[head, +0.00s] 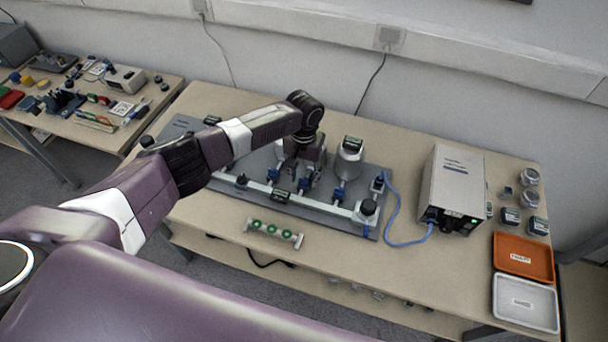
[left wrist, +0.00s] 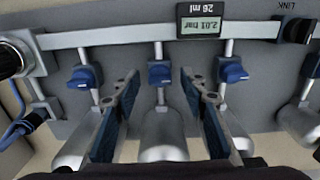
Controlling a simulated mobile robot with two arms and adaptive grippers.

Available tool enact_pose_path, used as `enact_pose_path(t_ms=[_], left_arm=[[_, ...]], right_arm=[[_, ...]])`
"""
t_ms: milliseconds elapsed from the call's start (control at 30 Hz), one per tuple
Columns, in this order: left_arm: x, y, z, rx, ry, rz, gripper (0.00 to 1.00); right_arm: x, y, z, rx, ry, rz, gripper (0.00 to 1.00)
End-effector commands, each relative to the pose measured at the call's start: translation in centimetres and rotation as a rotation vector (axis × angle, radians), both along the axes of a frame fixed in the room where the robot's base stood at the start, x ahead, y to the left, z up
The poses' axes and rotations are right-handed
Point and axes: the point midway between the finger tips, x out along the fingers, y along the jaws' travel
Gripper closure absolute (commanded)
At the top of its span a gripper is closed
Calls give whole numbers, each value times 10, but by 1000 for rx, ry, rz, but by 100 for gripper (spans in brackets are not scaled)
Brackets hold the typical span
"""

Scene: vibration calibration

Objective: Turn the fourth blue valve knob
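A row of blue valve knobs runs along a pale pipe on a grey panel (head: 330,217). In the left wrist view I see a left knob (left wrist: 82,77), a middle knob (left wrist: 159,73) and a right knob (left wrist: 230,72). My left gripper (left wrist: 159,84) is open, with one fingertip on each side of the middle knob and a gap on both sides. In the head view my left gripper (head: 303,171) hangs over the panel and partly hides the knobs behind it. The knob (head: 340,192) right of it is clear. My right gripper is not in view.
A small display (left wrist: 200,20) sits on the pipe beside the middle knob. Silver vessels (head: 348,158) stand behind the pipe. A grey box (head: 452,183) with a blue cable, an orange tray (head: 523,257) and a white tray (head: 525,302) are at right.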

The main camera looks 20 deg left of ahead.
Motion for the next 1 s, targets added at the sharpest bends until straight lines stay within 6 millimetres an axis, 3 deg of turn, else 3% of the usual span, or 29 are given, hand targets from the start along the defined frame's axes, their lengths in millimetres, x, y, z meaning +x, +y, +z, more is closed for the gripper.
enact_pose_path(t_ms=[233, 600, 1000], left_arm=[[0, 0, -1, 0, 0, -1, 62], [0, 0, 0, 0, 0, 0, 100], [0, 0, 0, 0, 0, -78, 100]], right_arm=[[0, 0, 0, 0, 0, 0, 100], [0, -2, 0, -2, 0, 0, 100], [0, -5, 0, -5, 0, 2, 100]])
